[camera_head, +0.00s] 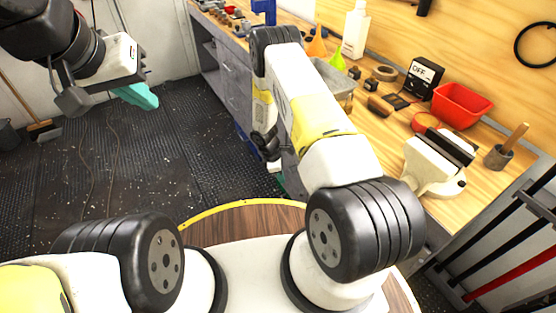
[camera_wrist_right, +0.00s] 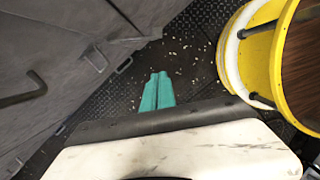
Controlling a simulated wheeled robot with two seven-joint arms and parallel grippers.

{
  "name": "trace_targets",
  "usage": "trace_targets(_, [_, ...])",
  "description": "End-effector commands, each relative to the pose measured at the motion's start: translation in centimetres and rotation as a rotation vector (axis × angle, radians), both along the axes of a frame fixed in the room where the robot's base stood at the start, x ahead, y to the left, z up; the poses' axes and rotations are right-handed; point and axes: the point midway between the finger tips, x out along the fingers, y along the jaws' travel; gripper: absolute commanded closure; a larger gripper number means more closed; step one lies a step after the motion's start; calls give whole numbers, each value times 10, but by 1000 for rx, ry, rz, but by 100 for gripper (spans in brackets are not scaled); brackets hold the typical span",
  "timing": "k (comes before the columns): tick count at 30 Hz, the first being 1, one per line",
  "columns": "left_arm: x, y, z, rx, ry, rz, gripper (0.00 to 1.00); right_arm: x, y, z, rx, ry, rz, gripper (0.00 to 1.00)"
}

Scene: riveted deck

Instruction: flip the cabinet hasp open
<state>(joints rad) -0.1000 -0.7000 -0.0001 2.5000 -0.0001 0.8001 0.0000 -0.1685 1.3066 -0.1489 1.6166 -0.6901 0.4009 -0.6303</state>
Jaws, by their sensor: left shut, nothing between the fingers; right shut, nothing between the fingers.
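The grey cabinet (camera_head: 232,78) stands under the workbench, partly hidden behind my right arm in the head view. In the right wrist view its grey front (camera_wrist_right: 60,40) fills the left side. A dark bar handle (camera_wrist_right: 22,90) and a small loop-like fitting (camera_wrist_right: 125,65) show there; I cannot tell for sure which fitting is the hasp. My right gripper (camera_wrist_right: 159,76) has teal fingers shut together and empty, apart from the cabinet in that picture. In the head view my right arm mostly hides it. My left gripper (camera_head: 150,104) is shut and empty over the floor at upper left.
The bench top (camera_head: 395,140) holds a red bin (camera_head: 462,104), a vise (camera_head: 432,166), a white bottle (camera_head: 356,30) and small tools. Bars on a rack (camera_head: 510,235) stand at the right. The dark deck floor (camera_head: 120,165) is mostly clear; a broom (camera_head: 42,128) leans at left.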

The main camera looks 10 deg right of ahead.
Motion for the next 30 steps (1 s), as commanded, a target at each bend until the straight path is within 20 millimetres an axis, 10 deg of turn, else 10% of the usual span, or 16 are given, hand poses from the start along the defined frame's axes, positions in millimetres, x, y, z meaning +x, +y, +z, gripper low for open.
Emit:
trace_targets(11, [0,0,0,0,0,0,100,2,5,15,1,-4,-150,100])
trace_targets(30, [0,0,0,0,0,0,100,-11,-37,-78,0,-4,-150,100])
